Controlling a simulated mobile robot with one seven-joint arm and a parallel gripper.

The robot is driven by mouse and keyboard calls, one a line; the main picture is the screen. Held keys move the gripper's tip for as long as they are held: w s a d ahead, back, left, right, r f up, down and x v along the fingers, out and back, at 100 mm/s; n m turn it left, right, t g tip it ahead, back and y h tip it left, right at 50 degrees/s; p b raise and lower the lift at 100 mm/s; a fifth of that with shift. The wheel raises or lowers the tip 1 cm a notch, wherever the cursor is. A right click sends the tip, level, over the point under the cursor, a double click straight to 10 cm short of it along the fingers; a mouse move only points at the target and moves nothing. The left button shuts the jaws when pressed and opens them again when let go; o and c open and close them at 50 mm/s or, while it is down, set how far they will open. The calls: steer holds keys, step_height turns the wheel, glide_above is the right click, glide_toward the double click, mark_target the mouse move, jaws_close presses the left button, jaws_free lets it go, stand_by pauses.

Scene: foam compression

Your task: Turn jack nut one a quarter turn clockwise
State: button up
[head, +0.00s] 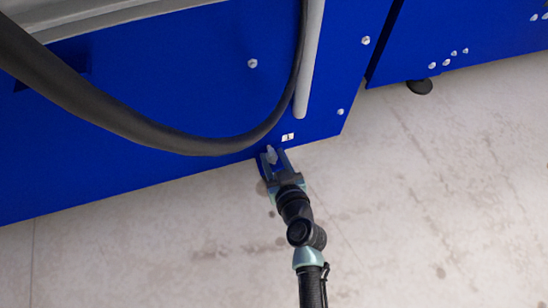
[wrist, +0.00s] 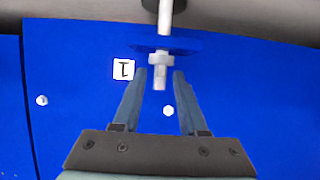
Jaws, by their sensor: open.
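Jack nut one is the grey hex nut (wrist: 161,60) on an upright metal spindle (wrist: 166,18), seated against a small blue bracket (wrist: 185,44) on the machine. A white label with a 1 (wrist: 124,69) is beside it and also shows in the head view (head: 288,137). My gripper (wrist: 159,72) is open. Its two fingers lie either side of the spindle's end, tips just short of or level with the nut; contact cannot be told. In the head view my gripper (head: 273,153) is at the machine's lower edge, and the fingers partly hide the nut.
The blue machine panel (head: 200,90) rises behind my gripper. A thick black hose (head: 150,133) loops down just above it. A bolt head (wrist: 168,111) shows between the fingers in the wrist view. The concrete floor (head: 430,200) is clear. A second blue machine (head: 480,35) stands at upper right.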

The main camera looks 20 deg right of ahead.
jaws_close()
